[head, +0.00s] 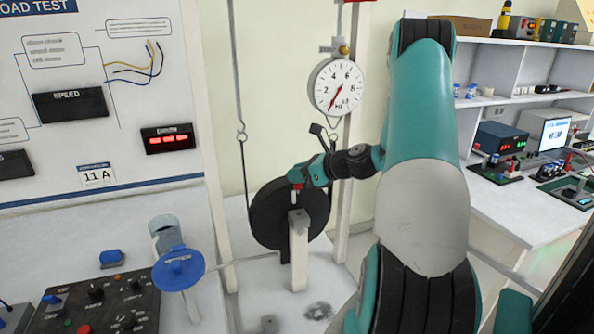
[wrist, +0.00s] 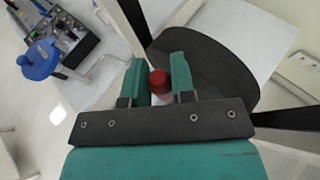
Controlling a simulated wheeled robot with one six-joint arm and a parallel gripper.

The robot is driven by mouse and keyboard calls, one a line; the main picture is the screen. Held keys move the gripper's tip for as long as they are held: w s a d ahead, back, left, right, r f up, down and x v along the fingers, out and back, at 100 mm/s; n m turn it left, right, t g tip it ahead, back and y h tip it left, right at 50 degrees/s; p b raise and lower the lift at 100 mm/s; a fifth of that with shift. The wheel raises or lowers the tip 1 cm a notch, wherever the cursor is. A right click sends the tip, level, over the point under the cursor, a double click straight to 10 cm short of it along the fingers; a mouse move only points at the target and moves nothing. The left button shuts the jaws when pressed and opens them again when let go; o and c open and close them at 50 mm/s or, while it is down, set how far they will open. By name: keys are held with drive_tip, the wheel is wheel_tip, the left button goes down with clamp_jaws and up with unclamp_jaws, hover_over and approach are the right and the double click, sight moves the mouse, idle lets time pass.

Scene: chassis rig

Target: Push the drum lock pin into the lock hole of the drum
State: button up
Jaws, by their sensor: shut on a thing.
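The drum (head: 270,222) is a black disc behind a pale post (head: 299,255); it also shows in the wrist view (wrist: 225,65). The drum lock pin has a red head (wrist: 160,80), which sits between the two teal fingers of my gripper (wrist: 160,78). In the head view my gripper (head: 300,178) is at the upper front of the drum, just above the post top, with a bit of red (head: 296,186) at its tip. It is shut on the pin. The pin's shaft and the lock hole are hidden, so I cannot tell how deep the pin is.
A dial gauge (head: 336,86) hangs above right of the drum, and a hook with a cord (head: 241,135) is at its left. A blue round handle (head: 178,269) and a control box (head: 110,305) stand at lower left. A bench with instruments (head: 520,195) is at right.

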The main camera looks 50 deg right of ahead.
drive_tip(key=shift+r+p, duration=0.2)
drive_tip(key=shift+p, duration=0.45)
drive_tip(key=shift+s+f+b, duration=0.1)
drive_tip(key=shift+f+b, duration=1.65)
drive_tip(key=shift+f, duration=1.35)
drive_tip(key=shift+r+p, duration=0.1)
drive_tip(key=shift+p, duration=0.95)
drive_tip(key=shift+f+b, duration=0.6)
drive_tip(key=shift+f, duration=0.9)
drive_tip(key=shift+a+f, duration=0.15)
drive_tip(key=shift+f, duration=0.1)
drive_tip(key=shift+r, duration=0.15)
drive_tip(key=shift+r+p, duration=1)
